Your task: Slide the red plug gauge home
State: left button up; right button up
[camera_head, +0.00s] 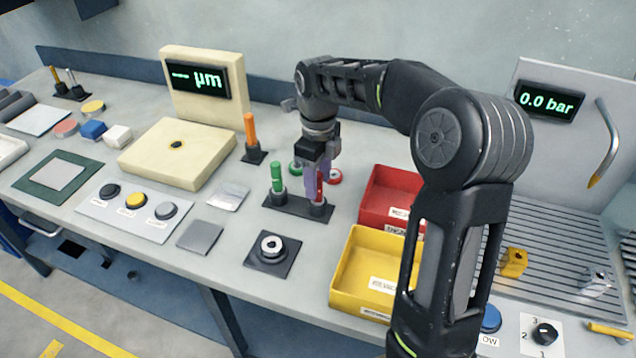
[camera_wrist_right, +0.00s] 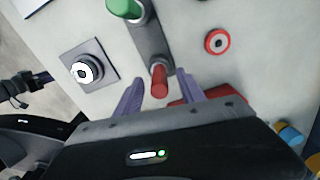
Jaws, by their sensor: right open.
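The red plug gauge (camera_head: 319,192) stands upright in a dark stand (camera_head: 290,206), beside a green plug gauge (camera_head: 278,180). My right gripper (camera_head: 317,182) is over it, jaws open, with purple fingers on either side. In the right wrist view the red gauge (camera_wrist_right: 159,80) shows between the two fingertips (camera_wrist_right: 160,90), with gaps visible on both sides. The green gauge (camera_wrist_right: 126,9) is in the same stand. A pale ring (camera_head: 271,244) sits in a dark square fixture (camera_head: 280,264) in front of the stand; it also shows in the wrist view (camera_wrist_right: 84,71). My left gripper is not in view.
A red ring (camera_head: 334,177) and a green ring (camera_head: 296,168) lie behind the stand. A red bin (camera_head: 372,212) and a yellow bin (camera_head: 345,291) stand close on the right. An orange-handled tool (camera_head: 250,130) stands behind left. Table between stand and fixture is clear.

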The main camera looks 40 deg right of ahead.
notch_tip(320, 180, up, 7)
jog(key=shift+f, duration=0.2)
jog(key=shift+f, duration=0.1)
dwell(1.0)
